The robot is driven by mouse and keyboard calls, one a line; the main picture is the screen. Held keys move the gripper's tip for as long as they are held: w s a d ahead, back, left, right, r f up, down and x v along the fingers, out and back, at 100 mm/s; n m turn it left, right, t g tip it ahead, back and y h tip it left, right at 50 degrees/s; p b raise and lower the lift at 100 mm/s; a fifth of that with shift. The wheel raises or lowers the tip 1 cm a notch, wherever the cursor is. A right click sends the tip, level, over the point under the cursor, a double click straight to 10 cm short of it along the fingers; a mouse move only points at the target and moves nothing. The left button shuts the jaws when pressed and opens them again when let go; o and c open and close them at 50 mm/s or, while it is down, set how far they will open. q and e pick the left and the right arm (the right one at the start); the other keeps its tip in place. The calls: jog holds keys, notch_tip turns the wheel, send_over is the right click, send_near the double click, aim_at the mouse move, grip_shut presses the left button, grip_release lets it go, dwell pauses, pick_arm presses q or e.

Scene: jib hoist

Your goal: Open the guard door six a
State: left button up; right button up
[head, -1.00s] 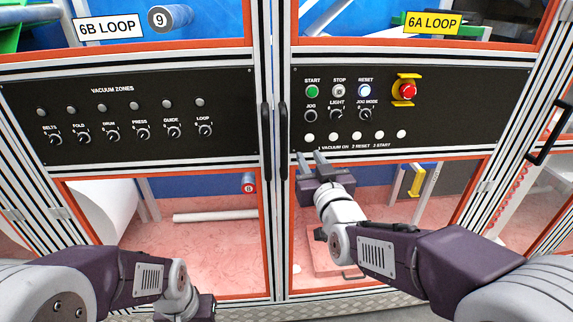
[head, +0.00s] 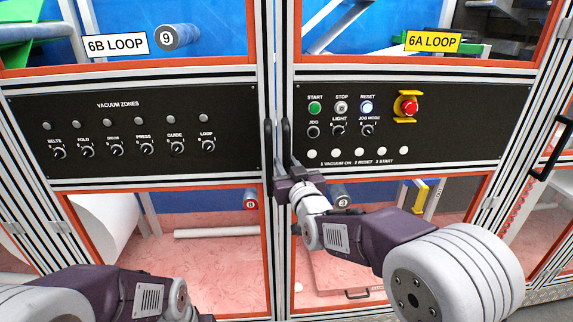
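The guard door 6A (head: 414,165) is the right-hand framed door, labelled with a yellow 6A LOOP sign (head: 433,42). It stands closed, level with the left door. Its black upright handle (head: 287,138) is at the door's left edge, beside the centre post. My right gripper (head: 287,170) is at the lower end of this handle, its fingers pointing up and away. The fingers overlap the handle in the picture; whether they are closed on it cannot be told. My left arm shows at the bottom left; its gripper is below the picture's edge.
The 6B LOOP door (head: 135,178) is closed on the left, with its own black handle (head: 268,155) close beside. A black control panel (head: 440,125) on 6A carries buttons and a red emergency stop (head: 408,106). Another black handle (head: 549,150) is at far right.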

grip_shut()
dwell(1.4)
